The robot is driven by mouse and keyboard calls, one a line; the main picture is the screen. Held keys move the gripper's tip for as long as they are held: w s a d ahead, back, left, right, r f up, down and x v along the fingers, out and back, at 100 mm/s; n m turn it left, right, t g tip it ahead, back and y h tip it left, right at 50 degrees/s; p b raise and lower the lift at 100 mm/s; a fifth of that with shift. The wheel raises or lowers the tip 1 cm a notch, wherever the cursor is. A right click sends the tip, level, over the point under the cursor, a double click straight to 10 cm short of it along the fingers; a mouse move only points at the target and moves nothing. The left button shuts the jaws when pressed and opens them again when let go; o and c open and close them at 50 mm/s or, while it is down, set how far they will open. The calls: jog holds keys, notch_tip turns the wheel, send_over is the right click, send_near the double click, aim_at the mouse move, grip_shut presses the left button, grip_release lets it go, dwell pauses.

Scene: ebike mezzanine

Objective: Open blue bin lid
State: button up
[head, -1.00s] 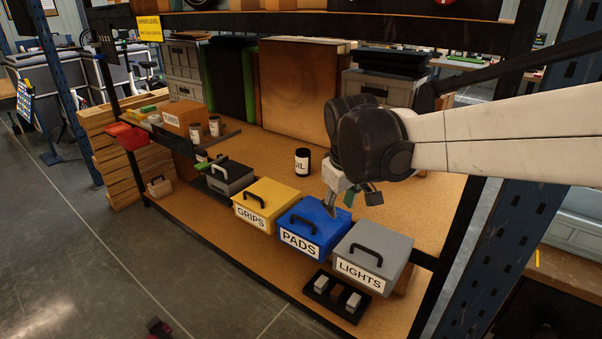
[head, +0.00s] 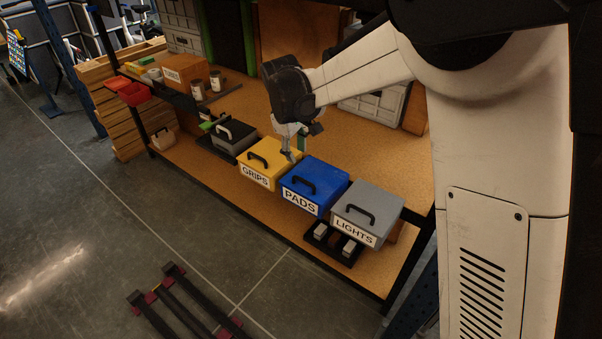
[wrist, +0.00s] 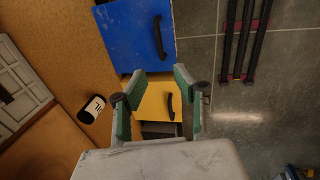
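The blue bin labelled PADS (head: 318,180) stands in the row on the shelf, with its lid down and a black handle (head: 300,183) on top. In the wrist view the blue bin (wrist: 132,38) is at the top, its handle (wrist: 159,37) upright in the picture. My gripper (head: 292,156) is above the border of the yellow and blue bins, toward their back. In the wrist view my gripper (wrist: 159,76) is open, its green-sided fingers spread and empty over the yellow bin's edge nearest the blue one. It is apart from the blue handle.
The yellow GRIPS bin (head: 268,160) and grey LIGHTS bin (head: 372,205) flank the blue one closely. A dark bin (head: 234,138) stands farther left. A black-and-white can (wrist: 92,108) stands behind the bins. A black rack (head: 185,305) lies on the floor in front.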

aim_at(301, 179)
jog(key=f, duration=0.3)
jog(key=w+d+f, duration=0.1)
jog(key=f, duration=0.3)
jog(key=w+f, duration=0.1)
jog(key=f, duration=0.3)
jog(key=shift+d+f, duration=0.2)
grip_shut()
